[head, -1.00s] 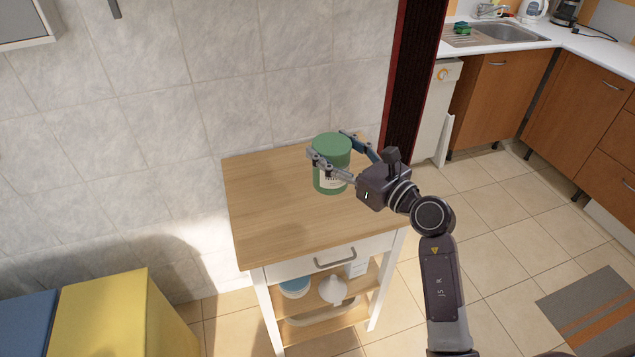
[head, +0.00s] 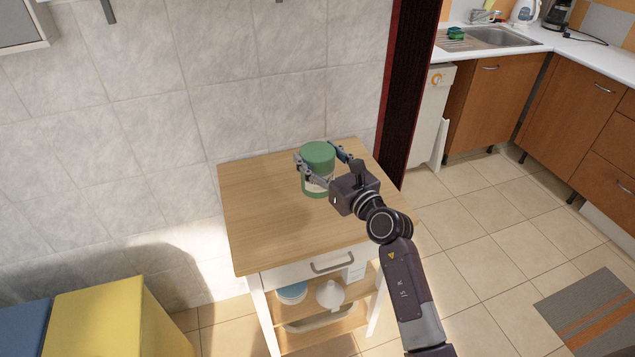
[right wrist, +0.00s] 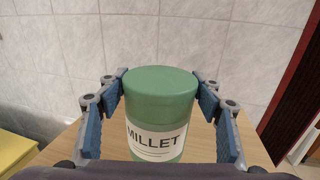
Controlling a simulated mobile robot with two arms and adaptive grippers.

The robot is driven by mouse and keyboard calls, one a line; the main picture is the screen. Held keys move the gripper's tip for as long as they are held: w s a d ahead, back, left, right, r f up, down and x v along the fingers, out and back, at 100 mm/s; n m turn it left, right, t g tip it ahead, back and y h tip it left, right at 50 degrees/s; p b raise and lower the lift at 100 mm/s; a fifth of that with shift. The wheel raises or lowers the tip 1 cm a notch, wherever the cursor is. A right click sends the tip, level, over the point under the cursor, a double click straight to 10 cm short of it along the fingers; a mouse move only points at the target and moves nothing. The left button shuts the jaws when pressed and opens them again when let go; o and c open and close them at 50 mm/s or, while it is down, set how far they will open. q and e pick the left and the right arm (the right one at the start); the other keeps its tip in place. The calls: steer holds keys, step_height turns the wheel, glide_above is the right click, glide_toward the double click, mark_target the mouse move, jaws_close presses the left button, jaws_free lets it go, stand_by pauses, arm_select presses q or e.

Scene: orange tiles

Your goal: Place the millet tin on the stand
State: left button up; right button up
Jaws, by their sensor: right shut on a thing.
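The millet tin is a green cylinder (head: 317,156) with a green lid and a white label, over the back part of the wood-topped stand (head: 262,225). In the right wrist view the tin (right wrist: 160,100) is upright, and its label reads MILLET. My right gripper (head: 317,157) is shut on the tin, one finger on each side. It also shows in the right wrist view (right wrist: 159,84). I cannot tell whether the tin's base touches the stand top. My left gripper is not in view.
The stand has a drawer with a grey handle (head: 332,263) and a lower shelf with a bowl (head: 292,293) and a white pot (head: 329,295). A tiled wall is behind it. A yellow box (head: 110,325) stands at lower left. The stand top's left and front are bare.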

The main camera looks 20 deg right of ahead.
step_height(320, 180, down, 3)
steer(key=shift+f+b, duration=0.1)
steer(key=shift+b, duration=0.25)
step_height(320, 180, down, 4)
steer(key=shift+f+b, duration=0.15)
steer(key=shift+b, duration=0.8)
steer(key=o, duration=1.5)
